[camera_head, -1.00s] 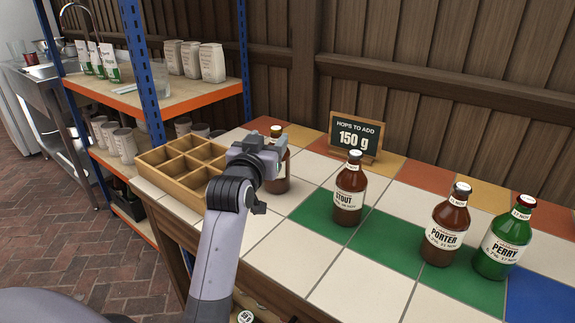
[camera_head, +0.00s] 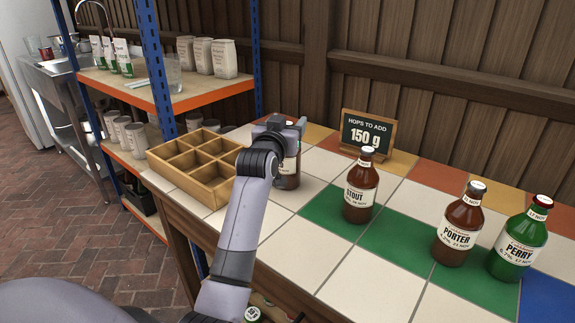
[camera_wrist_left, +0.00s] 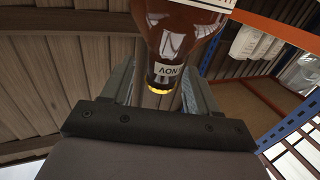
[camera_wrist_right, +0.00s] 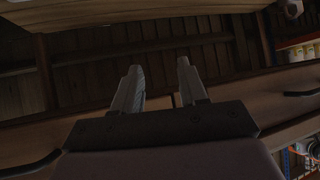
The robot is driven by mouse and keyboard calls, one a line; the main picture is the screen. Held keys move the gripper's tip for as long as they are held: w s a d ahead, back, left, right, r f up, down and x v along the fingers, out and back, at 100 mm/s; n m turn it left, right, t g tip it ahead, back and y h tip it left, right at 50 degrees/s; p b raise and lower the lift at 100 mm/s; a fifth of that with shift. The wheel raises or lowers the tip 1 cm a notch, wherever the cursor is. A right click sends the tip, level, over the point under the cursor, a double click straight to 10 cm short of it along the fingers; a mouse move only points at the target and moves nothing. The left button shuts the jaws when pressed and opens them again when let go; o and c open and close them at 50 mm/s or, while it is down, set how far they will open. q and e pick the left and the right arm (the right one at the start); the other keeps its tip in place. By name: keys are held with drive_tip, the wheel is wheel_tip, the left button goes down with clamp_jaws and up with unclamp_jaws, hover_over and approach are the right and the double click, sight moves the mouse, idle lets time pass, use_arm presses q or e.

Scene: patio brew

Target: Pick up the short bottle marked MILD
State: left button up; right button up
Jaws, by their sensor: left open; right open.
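A brown bottle (camera_head: 290,176) stands on the tiled counter, partly hidden behind my left gripper (camera_head: 288,127). Its main label cannot be read, so I cannot tell whether it says MILD. In the left wrist view, the brown bottle (camera_wrist_left: 178,38) appears upside down with a NOV neck label. Its neck lies between the two fingers of the left gripper (camera_wrist_left: 158,88), which are open. My right gripper (camera_wrist_right: 160,82) shows only in the right wrist view, open and empty. A STOUT bottle (camera_head: 360,196), a PORTER bottle (camera_head: 459,230) and a green PERRY bottle (camera_head: 519,243) stand to the right.
A wooden compartment crate (camera_head: 205,196) sits left of the brown bottle, close to my left arm. A small board (camera_head: 366,134) reading HOPS TO ADD 150 g stands behind. A shelf unit (camera_head: 180,103) is at the left. White tiles at the counter's front are clear.

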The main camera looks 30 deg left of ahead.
use_arm(q)
clamp_jaws()
idle(1.3)
drive_tip(key=shift+r, duration=0.1)
